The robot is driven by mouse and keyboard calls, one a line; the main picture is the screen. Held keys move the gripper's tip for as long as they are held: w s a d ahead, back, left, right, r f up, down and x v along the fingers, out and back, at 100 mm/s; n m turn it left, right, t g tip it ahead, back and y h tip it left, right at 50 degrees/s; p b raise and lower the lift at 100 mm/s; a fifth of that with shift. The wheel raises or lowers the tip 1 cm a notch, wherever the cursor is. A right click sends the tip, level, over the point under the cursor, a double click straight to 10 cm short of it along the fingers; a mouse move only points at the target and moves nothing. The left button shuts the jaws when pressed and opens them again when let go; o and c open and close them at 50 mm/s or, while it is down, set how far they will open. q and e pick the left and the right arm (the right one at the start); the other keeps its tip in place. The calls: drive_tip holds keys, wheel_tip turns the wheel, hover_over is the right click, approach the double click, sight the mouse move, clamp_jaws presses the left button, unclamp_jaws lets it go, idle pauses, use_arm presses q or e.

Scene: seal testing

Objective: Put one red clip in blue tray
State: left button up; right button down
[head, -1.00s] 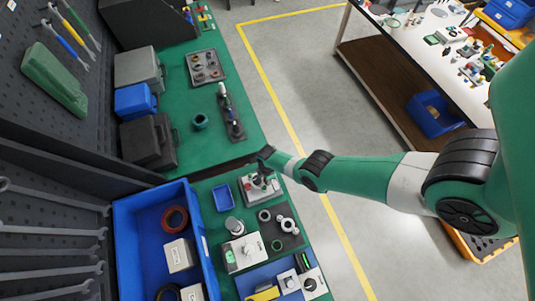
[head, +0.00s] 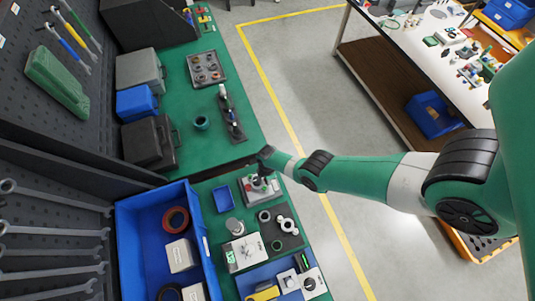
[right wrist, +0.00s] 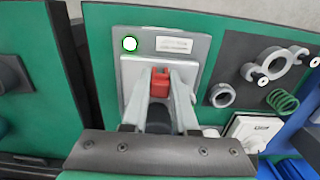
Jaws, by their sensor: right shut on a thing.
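A red clip (right wrist: 160,82) is between the fingertips of my right gripper (right wrist: 160,98) in the right wrist view. It is in front of a grey fixture plate (right wrist: 190,78) with a round green light and a label. I cannot tell whether the clip still touches the fixture. In the head view my right gripper (head: 262,168) points down over the grey fixture (head: 247,188) on the green bench. A small blue tray (head: 223,199) lies on the bench to the left of the fixture and looks empty. My left gripper is not in view.
A large blue bin (head: 128,228) with rings and white boxes stands at the left. A dark mat (head: 290,241) with grey rings and a green spring lies below the fixture. White-topped devices (head: 243,251) stand lower down. Green bench surface shows around the small tray.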

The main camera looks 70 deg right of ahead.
drive_tip(key=shift+r+p, duration=0.9)
drive_tip(key=shift+r, duration=0.15)
